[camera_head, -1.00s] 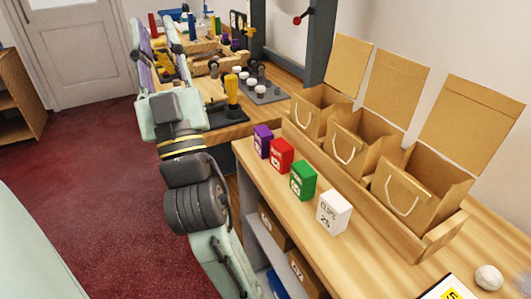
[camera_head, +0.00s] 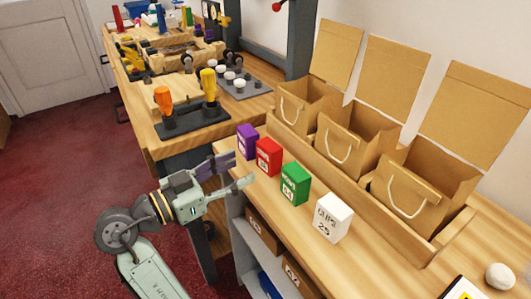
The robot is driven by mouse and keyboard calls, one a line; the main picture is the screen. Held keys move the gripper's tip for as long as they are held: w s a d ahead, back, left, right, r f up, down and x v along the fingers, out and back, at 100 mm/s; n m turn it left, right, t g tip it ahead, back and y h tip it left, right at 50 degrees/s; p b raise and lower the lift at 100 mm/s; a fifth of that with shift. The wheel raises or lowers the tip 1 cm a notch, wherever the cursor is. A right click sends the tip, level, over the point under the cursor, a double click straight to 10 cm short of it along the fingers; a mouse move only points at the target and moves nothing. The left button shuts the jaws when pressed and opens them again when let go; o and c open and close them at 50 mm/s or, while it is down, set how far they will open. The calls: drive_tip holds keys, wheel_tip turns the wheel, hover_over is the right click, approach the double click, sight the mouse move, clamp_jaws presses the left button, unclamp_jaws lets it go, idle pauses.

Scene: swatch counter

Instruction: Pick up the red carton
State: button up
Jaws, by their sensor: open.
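The red carton (camera_head: 268,157) stands upright on the wooden counter, in a row between a purple carton (camera_head: 248,142) and a green carton (camera_head: 295,184). My gripper (camera_head: 242,171) is open and empty at the counter's left edge, just left of the red carton and pointing towards the row. A gap seems to remain between its fingertips and the red carton. The lower part of the purple carton is close to the upper finger in the picture; I cannot tell whether they touch.
A white carton (camera_head: 333,218) stands at the near end of the row. Behind the row, a wooden tray (camera_head: 355,205) holds three open brown boxes with handles. A workbench with tools (camera_head: 165,127) stands beyond. A round white object (camera_head: 500,276) lies at the lower right.

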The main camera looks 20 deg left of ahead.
sight(263, 157)
drive_tip(key=p+x, duration=0.2)
drive_tip(key=x, duration=0.4)
drive_tip(key=shift+w+d+f+p, duration=0.2)
drive_tip(key=shift+w+p, duration=0.1)
drive_tip(key=shift+w, duration=0.2)
drive_tip(key=shift+c, duration=0.5)
drive_tip(key=c, duration=0.7)
drive_tip(key=shift+c, duration=0.2)
drive_tip(key=shift+r, duration=0.15)
